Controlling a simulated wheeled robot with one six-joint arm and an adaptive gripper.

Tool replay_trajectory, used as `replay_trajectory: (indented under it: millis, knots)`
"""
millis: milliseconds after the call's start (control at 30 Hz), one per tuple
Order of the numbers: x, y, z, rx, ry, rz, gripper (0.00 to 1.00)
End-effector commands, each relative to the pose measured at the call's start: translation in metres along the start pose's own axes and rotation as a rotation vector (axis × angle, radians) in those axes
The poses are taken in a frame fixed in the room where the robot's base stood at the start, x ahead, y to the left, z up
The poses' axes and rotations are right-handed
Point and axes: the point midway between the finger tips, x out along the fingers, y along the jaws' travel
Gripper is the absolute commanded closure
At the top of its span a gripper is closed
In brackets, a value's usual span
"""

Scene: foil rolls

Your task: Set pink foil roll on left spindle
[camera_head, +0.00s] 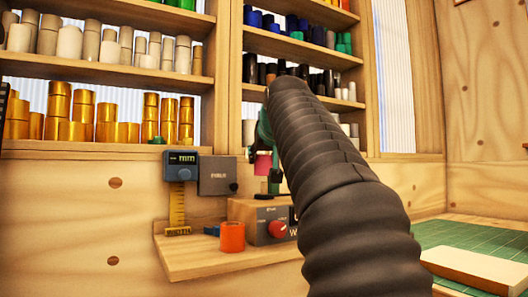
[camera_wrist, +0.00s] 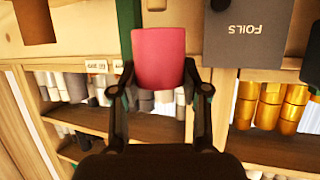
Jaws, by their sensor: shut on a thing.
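The pink foil roll (camera_wrist: 158,58) is held between the two fingers of my gripper (camera_wrist: 159,75) in the wrist view, and the fingers are shut on its sides. In the head view the pink roll (camera_head: 263,165) is small and hangs above a machine with a red knob (camera_head: 278,229), clear of the shelf board. My dark ribbed arm covers most of the gripper and the right part of the machine there. I cannot make out the left spindle clearly in either view.
An orange-red roll (camera_head: 232,237) stands on the wooden shelf (camera_head: 195,258), left of the machine. A blue-grey gauge (camera_head: 180,168) and a dark box (camera_head: 217,175) are on the wall. Racks of foil rolls fill the back. A green mat (camera_head: 440,236) lies at right.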

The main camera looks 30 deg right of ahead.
Motion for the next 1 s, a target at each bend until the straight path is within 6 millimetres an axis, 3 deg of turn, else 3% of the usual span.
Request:
replay_trajectory:
  millis: [1000]
  knots:
    - [0.015,0.0,0.037,0.0,0.0,0.0,0.91]
